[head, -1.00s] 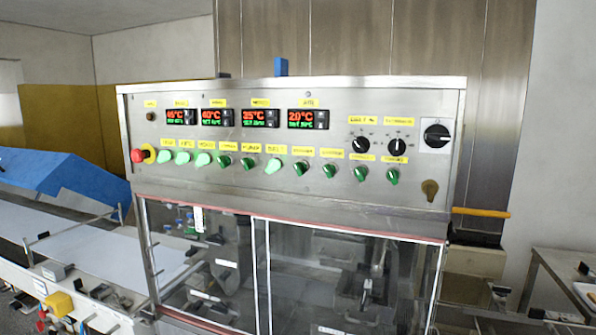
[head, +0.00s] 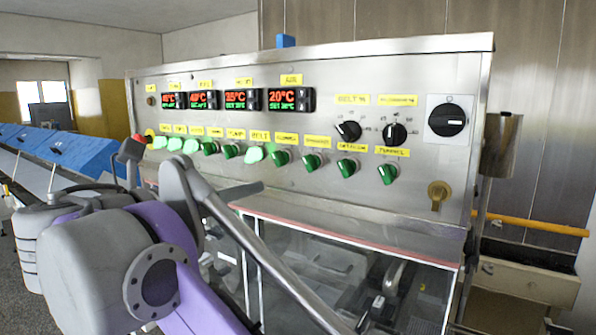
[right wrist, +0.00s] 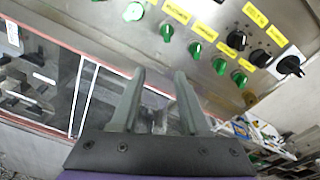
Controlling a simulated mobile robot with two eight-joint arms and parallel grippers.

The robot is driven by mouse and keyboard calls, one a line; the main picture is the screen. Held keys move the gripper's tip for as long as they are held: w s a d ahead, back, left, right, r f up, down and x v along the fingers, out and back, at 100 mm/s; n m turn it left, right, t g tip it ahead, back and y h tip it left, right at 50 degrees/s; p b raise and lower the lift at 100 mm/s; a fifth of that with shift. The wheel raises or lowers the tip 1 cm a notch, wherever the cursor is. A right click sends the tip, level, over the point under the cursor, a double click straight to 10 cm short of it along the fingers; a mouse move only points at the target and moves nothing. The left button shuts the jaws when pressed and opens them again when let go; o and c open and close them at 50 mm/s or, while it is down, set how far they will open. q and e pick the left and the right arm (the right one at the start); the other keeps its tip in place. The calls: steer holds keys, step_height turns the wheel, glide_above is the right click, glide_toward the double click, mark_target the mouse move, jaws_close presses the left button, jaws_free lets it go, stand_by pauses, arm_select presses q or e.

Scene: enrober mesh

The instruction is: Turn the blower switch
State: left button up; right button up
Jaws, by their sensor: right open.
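The control panel (head: 330,100) carries a row of green switches under yellow labels. The blower switch (head: 281,157) appears to be the dark green knob just right of the last brightly lit one; its small label is hard to read. The same knob seems to show in the right wrist view (right wrist: 166,30), beyond the fingers. My right gripper (right wrist: 160,75) is open and empty, its two grey fingers apart below the switch row and touching no knob. In the head view my purple and grey arm stands at front left. My left gripper is not in view.
Other green switches (head: 312,162) sit close on the right, with black dials (head: 395,133) above and a big black rotary switch (head: 447,119). A red emergency button (head: 139,138) is at the left end. A glazed cover (head: 330,265) lies below the panel.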

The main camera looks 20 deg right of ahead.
mark_target(277, 163)
steer(key=shift+n+t+h, duration=0.3)
steer(key=shift+n+t, duration=0.1)
steer(key=shift+n, duration=0.2)
steer(key=w+d+r, duration=0.1)
steer(key=w+d, duration=0.3)
steer(key=d, duration=0.1)
steer(key=w+d+r, duration=0.1)
steer(key=w+d, duration=0.1)
steer(key=shift+w+d+r, duration=0.2)
steer(key=shift+r, duration=0.1)
steer(key=shift+c, duration=0.2)
jaws_close()
